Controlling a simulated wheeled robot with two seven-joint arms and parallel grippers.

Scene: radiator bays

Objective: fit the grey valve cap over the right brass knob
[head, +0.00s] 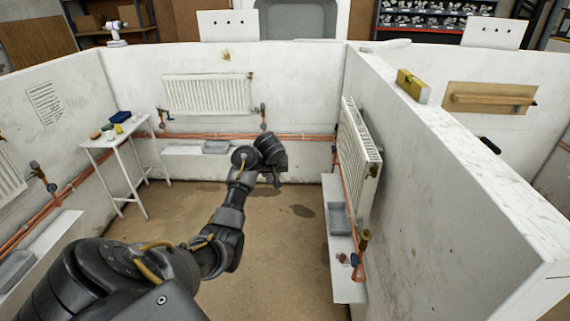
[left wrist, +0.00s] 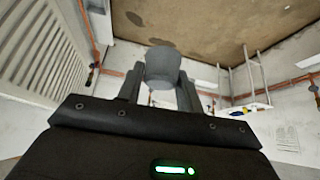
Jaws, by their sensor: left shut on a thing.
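My left gripper (head: 276,178) reaches into the middle of the bay, over the floor, its jaws small and dark in the head view. In the left wrist view the gripper (left wrist: 160,92) is shut on the grey valve cap (left wrist: 163,64), held between the fingertips. I cannot make out the cap in the head view. A brass knob (head: 364,236) is on the pipe by the right radiator (head: 355,150), to the right of my gripper and apart from it. Small valves also show at the back radiator (head: 206,95). My right gripper is not in view.
A partition wall (head: 450,160) closes the bay on the right, with a yellow level (head: 412,86) on top. A low white shelf (head: 345,270) with a grey tray (head: 339,217) lies below the right radiator. A small white table (head: 112,138) stands at the left. The floor is clear.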

